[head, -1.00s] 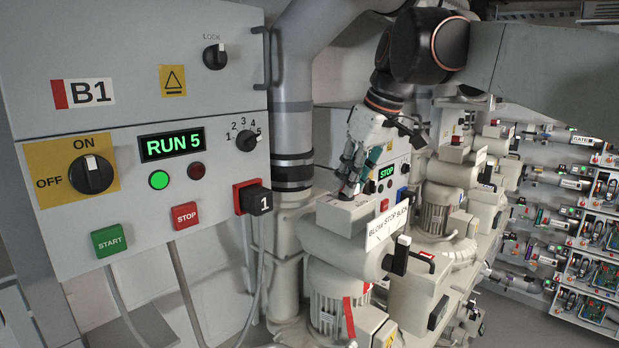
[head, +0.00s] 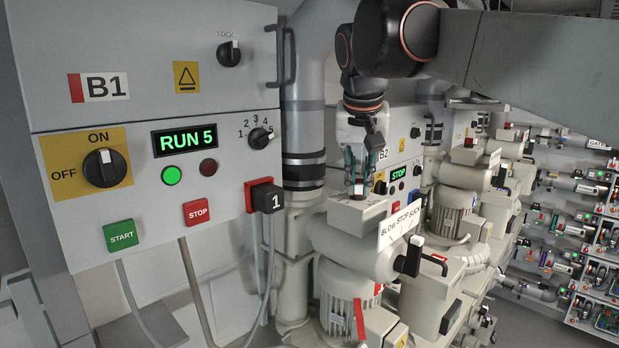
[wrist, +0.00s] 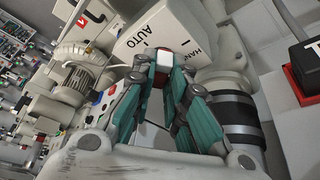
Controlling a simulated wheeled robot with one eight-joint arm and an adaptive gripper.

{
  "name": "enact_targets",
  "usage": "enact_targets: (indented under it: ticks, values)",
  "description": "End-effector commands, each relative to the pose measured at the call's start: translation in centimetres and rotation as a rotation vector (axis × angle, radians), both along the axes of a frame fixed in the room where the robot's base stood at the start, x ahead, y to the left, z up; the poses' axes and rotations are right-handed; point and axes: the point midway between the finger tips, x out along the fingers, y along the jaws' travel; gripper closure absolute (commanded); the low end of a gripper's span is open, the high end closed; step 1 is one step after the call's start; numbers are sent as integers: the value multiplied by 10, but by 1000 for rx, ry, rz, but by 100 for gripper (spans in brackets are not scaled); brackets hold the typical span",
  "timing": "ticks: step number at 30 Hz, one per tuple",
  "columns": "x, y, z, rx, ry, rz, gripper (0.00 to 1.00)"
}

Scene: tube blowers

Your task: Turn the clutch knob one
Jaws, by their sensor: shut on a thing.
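The clutch knob (head: 357,195), small with a red side and a pale top, stands on a cream box (head: 366,217) on top of the nearest blower. In the wrist view the knob (wrist: 160,61) shows white and red beside the box's AUTO and HAND labels (wrist: 149,42). My gripper (head: 357,188) points down at the knob from above. Its green-padded fingers (wrist: 160,66) are shut on the knob, one on each side. The fingers partly hide the knob, and I cannot read its exact setting.
The B1 panel (head: 150,90) stands at the left; its display (head: 184,141) reads RUN 5. A red-based plug marked 1 (head: 265,196) juts from its edge. A grey pipe (head: 305,125) rises behind the blower. The BLOW-STOP-SUCK lever (head: 412,255) is close in front.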

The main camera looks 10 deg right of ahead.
Motion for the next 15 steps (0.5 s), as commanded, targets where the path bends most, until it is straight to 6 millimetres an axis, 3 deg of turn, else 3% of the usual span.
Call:
enact_targets:
  ticks: [15]
  values:
    - [4,5,1,0,-1,-438,100]
